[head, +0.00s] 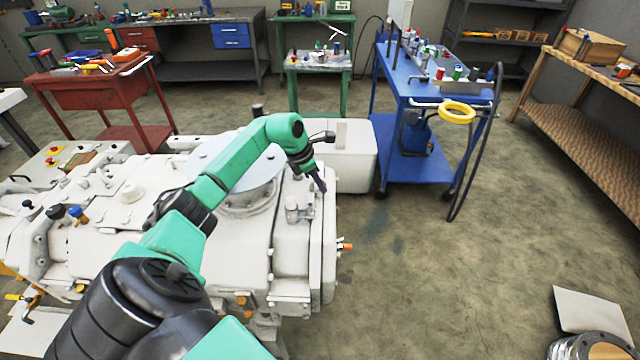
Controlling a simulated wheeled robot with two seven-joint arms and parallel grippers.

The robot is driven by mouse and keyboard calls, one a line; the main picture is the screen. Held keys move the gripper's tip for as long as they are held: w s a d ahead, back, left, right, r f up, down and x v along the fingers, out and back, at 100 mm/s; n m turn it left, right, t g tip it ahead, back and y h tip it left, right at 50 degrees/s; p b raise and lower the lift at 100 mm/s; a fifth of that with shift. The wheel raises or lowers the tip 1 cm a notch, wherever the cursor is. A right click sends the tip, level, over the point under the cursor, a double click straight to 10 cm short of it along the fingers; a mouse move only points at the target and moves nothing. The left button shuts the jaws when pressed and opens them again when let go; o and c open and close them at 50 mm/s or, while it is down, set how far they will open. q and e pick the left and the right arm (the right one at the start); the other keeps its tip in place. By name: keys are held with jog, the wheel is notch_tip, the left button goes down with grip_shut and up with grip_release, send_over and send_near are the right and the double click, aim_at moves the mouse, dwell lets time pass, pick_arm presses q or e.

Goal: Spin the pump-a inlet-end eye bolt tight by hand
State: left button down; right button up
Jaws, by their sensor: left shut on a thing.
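The pump (200,255) is a large white machine filling the left and middle of the head view. My left arm reaches across its top from the lower left. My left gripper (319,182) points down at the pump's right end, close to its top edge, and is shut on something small. The eye bolt is hidden or too small to make out at the fingertips. A pale upright fitting (297,209) stands on the pump just left of and below the gripper. My right gripper is not in view.
A white box-like unit (352,158) stands just behind the gripper. A blue cart (385,85) with a yellow ring (457,112) and hanging hose stands beyond it. A red tool cart (95,92) is at the back left. The floor right of the pump is mostly clear.

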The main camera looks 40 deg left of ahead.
pick_arm(q)
jog(key=m+b, duration=0.2)
jog(key=b, duration=0.1)
jog(key=shift+w+f+h, duration=0.1)
jog(key=shift+f+h, duration=0.3)
jog(key=shift+d+r+m+g+b, duration=0.1)
jog(key=shift+r+m+g+b, duration=0.1)
jog(key=shift+m+g+b, duration=0.35)
jog(key=shift+r+m+h, duration=0.2)
jog(key=shift+m+h, duration=0.1)
jog(key=shift+m, duration=0.35)
jog(key=c, duration=0.9)
grip_release()
jog(key=shift+r, duration=0.1)
